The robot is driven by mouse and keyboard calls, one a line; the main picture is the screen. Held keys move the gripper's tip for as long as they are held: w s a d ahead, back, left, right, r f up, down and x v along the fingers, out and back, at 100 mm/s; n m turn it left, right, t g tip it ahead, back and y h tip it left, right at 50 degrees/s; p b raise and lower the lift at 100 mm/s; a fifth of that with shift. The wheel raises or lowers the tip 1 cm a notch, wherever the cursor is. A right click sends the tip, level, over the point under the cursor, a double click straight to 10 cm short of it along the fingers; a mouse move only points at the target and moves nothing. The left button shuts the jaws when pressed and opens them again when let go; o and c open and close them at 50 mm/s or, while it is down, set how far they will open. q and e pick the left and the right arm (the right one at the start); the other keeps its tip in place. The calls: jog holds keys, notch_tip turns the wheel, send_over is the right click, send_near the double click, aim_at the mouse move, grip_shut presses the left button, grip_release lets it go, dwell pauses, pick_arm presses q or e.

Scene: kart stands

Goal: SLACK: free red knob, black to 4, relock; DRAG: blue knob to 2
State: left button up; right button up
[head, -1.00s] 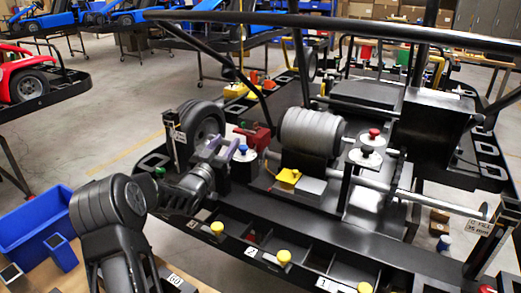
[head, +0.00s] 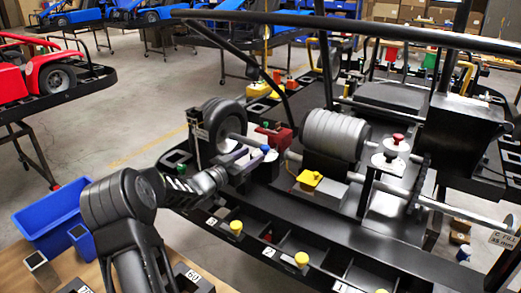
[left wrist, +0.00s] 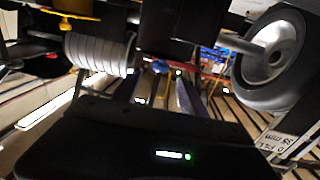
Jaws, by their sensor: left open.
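The red knob (head: 398,138) stands on a pale round dial at the right. A dark knob (head: 389,156) sits lower on a second pale dial (head: 387,166); its setting is too small to read. The blue knob (head: 265,148) is at the centre, beside a red block; its dial is mostly hidden by my gripper. My left gripper (head: 243,158) is just left of the blue knob, its two fingers apart and pointing toward it, with nothing visibly held. Its fingers also show in the left wrist view (left wrist: 155,92). Any contact with the knob cannot be told. My right gripper is out of view.
A wheel (head: 222,122) and a grey ribbed roller (head: 336,134) stand close behind the gripper. A yellow block (head: 309,181) is to its right. Yellow knobs (head: 236,227) line the front rail. A blue bin (head: 57,222) is at left. A black bar crosses above.

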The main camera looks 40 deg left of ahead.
aim_at(262, 149)
pick_arm(q)
jog(key=w, duration=0.5)
jog(key=shift+w+p, duration=0.1)
jog(key=shift+p, duration=0.3)
grip_shut()
